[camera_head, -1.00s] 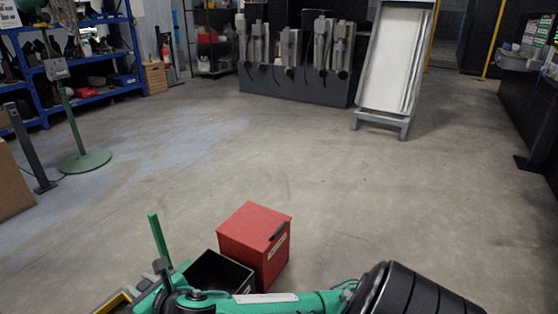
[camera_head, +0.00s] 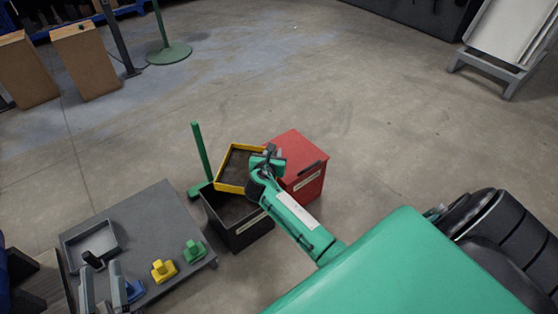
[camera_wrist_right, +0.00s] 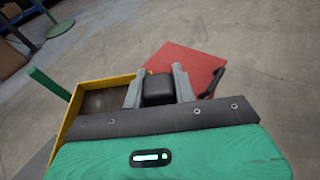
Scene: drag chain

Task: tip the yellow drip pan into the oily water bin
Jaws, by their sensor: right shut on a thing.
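The yellow drip pan (camera_head: 219,187) is over the open black bin (camera_head: 238,233), with a dark brown inside facing up; its tilt is hard to judge. My right gripper (camera_head: 268,160) is at the pan's right side. In the right wrist view, its fingers (camera_wrist_right: 157,88) close on a dark block-like handle, with the pan (camera_wrist_right: 70,112) to the left. The black bin bears a pale label that I cannot read, and the pan hides part of its opening. My left gripper (camera_head: 104,285) is at the lower left over a grey table, its fingers apart with nothing visible between them.
A red box (camera_head: 297,165) stands against the bin's right. A green post (camera_head: 201,150) rises behind the bin's left. The grey table (camera_head: 150,215) carries a tray (camera_head: 92,243) and yellow (camera_head: 163,270), green (camera_head: 194,251) and blue pieces.

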